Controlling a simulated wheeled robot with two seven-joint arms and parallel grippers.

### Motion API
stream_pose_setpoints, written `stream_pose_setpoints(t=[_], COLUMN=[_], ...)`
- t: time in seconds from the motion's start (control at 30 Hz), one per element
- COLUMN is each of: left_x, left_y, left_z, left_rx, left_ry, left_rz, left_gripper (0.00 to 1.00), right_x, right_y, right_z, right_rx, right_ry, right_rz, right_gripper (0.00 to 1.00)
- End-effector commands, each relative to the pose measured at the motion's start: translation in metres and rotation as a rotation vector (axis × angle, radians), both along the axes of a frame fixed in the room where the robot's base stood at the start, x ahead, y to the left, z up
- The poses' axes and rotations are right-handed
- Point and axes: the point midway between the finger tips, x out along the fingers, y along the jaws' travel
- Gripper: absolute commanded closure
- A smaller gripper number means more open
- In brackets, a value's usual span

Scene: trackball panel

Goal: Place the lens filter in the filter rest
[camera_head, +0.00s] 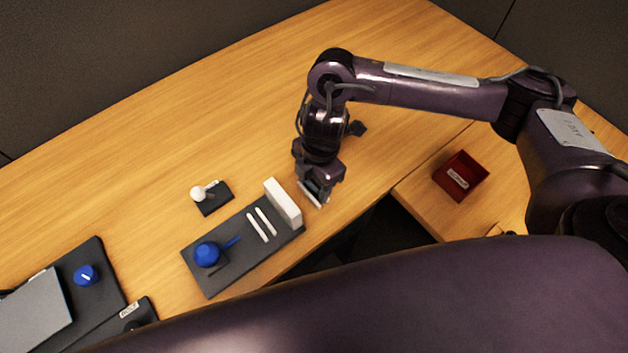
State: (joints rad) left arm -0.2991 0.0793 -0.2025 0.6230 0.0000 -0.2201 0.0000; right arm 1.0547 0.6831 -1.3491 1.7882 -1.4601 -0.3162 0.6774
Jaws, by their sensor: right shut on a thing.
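My right gripper (315,193) points down over the table just right of a white upright block (284,203). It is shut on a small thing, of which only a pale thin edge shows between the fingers. This may be the lens filter, but its shape is mostly hidden. The white block stands at the right end of a dark grey panel (225,279), which also carries two white strips (261,225) and a blue ball (207,254). I cannot tell for sure which part is the filter rest. My left gripper is not in view.
A small dark plate with a white knob (198,194) lies behind the panel. Dark panels with a blue knob (85,275) are at lower left. A dark red open box (461,176) with a label inside stands at right. The wooden table (190,120) is clear at the back.

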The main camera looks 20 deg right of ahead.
Motion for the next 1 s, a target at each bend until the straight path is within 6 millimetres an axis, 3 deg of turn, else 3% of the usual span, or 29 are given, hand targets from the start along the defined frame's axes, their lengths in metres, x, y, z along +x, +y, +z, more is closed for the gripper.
stream_pose_setpoints(t=[0.3,0.33,0.5,0.8,1.0], left_x=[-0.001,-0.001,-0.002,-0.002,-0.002], left_y=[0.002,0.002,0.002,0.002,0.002], left_z=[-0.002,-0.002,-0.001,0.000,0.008], left_rx=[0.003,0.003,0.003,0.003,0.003], left_ry=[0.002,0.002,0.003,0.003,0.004], left_rz=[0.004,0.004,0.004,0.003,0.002], left_gripper=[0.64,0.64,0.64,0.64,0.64], right_x=[0.000,0.000,0.000,0.000,0.003], right_y=[0.000,0.000,0.000,0.000,-0.002], right_z=[-0.003,-0.003,-0.002,0.001,0.026], right_rx=[0.000,0.000,0.000,0.000,0.000], right_ry=[-0.001,-0.001,-0.001,-0.001,-0.007], right_rz=[0.000,0.000,0.000,0.000,0.001], right_gripper=[0.72,0.45,0.24,0.24,0.24])
